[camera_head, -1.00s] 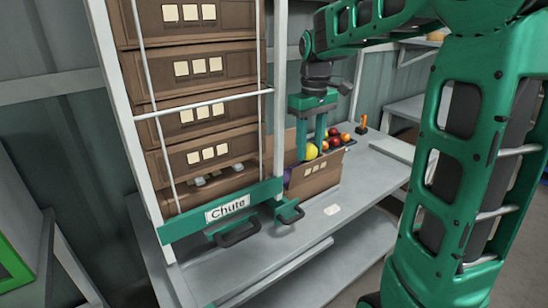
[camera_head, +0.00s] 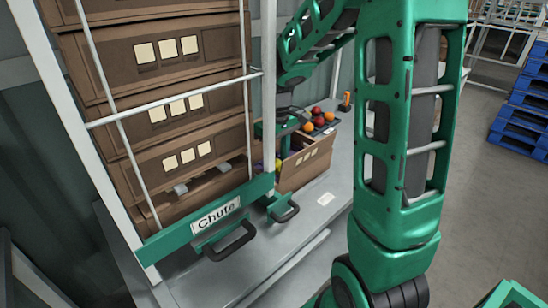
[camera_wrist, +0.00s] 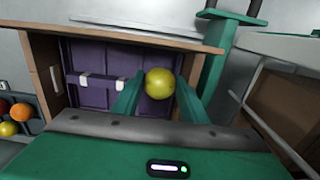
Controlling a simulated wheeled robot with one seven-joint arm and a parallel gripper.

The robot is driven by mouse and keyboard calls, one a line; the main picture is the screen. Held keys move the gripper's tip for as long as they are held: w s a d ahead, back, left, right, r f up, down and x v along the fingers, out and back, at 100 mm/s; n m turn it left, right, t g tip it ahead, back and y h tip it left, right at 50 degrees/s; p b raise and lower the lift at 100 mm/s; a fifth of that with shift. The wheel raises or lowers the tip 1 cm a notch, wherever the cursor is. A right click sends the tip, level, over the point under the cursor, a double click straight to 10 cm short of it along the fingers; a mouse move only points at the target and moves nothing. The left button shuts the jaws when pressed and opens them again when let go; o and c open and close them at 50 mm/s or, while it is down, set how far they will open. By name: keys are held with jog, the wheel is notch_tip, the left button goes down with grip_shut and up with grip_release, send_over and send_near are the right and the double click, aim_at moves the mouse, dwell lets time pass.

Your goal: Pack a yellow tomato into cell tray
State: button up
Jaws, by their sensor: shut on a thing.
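The yellow tomato (camera_wrist: 159,84) is between the two green fingers of my gripper (camera_wrist: 159,92), which is shut on it. It also shows, partly, in the head view (camera_head: 278,164) beside the chute post; there my gripper is mostly hidden by the post and my arm. An open brown box (camera_head: 307,171) stands on the bench, and its rim (camera_wrist: 44,80) lies around a purple interior (camera_wrist: 95,58) in the wrist view. A dark tray with cells (camera_head: 334,128) holds several red and orange tomatoes behind the box; in the wrist view its edge (camera_wrist: 36,126) shows at left.
A rack of stacked brown boxes (camera_head: 165,110) with a green chute bar (camera_head: 160,246) and black handles stands at left, close to my gripper. An orange-handled thing (camera_head: 346,100) stands beyond the tray. The bench front (camera_head: 310,212) is mostly clear except for a white card.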

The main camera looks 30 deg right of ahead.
jog(key=shift+f, duration=2.45)
jog(key=shift+s+d, duration=0.1)
jog(key=shift+s, duration=0.05)
jog(key=o, duration=0.8)
jog(key=shift+c, duration=1.3)
jog(key=shift+r, duration=3)
